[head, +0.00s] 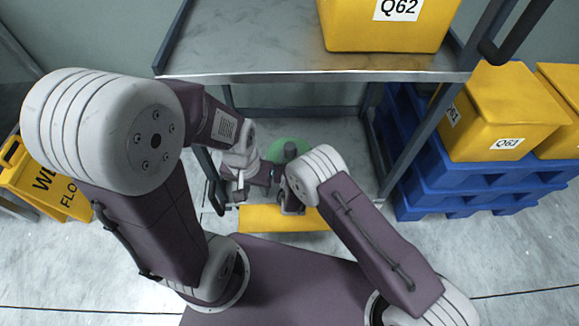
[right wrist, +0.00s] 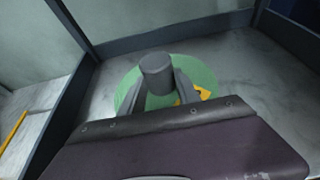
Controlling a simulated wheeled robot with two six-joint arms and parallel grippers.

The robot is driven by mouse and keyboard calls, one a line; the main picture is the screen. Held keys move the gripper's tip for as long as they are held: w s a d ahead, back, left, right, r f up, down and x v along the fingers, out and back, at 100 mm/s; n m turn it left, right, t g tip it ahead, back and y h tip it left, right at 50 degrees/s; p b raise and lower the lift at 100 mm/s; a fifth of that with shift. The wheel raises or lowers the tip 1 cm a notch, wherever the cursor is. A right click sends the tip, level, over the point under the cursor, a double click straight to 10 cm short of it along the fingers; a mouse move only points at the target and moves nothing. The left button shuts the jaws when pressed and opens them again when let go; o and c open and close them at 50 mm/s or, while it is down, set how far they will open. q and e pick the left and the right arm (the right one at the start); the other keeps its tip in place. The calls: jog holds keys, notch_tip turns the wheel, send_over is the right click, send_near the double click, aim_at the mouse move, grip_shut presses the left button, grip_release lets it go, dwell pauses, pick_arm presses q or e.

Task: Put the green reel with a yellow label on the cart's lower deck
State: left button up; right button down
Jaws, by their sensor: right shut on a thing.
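The green reel (right wrist: 207,76) has a grey hub (right wrist: 157,73) and a yellow label (right wrist: 203,94), partly hidden by my gripper. My right gripper (right wrist: 160,92) is shut on the hub, one finger on each side. The reel is over the cart's lower deck (right wrist: 232,58); I cannot tell whether it touches the deck. In the head view the reel (head: 289,147) shows between the cart's posts, mostly covered by my arms. My left gripper (head: 233,192) is lower and left of it, apart from the reel; its jaws are too small to read.
The cart's upper deck (head: 260,50) overhangs the lower one and carries a yellow bin (head: 385,32) marked Q62. Blue pallets (head: 440,185) with yellow bins (head: 505,110) stand right. A yellow floor sign (head: 45,180) stands left. A yellow surface (head: 285,218) lies before the cart.

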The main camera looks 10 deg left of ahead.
jog(key=shift+a, duration=0.25)
notch_tip(320, 180, down, 4)
jog(key=b, duration=0.3)
jog(key=shift+f, duration=0.15)
jog(key=c, duration=0.9)
grip_release()
